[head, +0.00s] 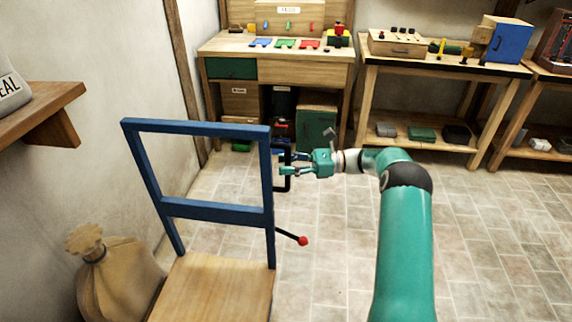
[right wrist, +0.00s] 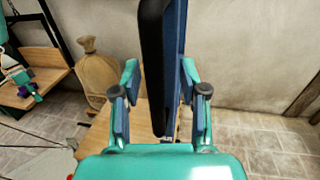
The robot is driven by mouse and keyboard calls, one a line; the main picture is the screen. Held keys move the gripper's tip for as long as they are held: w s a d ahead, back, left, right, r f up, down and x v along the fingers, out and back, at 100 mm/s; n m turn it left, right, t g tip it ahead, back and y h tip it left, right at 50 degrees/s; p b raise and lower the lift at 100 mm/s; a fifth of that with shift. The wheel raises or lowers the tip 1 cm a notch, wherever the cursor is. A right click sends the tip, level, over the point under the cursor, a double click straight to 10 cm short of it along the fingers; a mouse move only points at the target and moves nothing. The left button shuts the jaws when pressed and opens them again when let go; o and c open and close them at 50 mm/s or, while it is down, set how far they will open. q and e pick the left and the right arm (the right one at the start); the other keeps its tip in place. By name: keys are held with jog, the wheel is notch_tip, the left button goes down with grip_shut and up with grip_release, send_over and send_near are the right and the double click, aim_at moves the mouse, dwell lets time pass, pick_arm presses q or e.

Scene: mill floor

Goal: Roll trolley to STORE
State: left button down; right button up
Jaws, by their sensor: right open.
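The trolley has a blue upright frame (head: 195,208) and a wooden deck (head: 215,290), left of centre in the head view. A black handle (head: 288,170) stands on the frame's right post, and a lever with a red knob (head: 303,241) sticks out lower down. My right gripper (head: 283,164) is open at the handle. In the right wrist view its fingers (right wrist: 160,92) lie on either side of the black handle (right wrist: 155,50), with no clear grip. What looks like my left gripper (right wrist: 36,92) shows small at the left edge there. No STORE marking is readable.
A tied sack (head: 112,275) stands left of the trolley. A wall shelf (head: 45,125) juts out at the left. A workbench (head: 275,62) and a shelved table (head: 440,70) line the back. Tiled floor (head: 490,230) is open to the right.

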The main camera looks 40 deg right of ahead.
jog(key=v, duration=1.2)
jog(key=shift+f, duration=0.15)
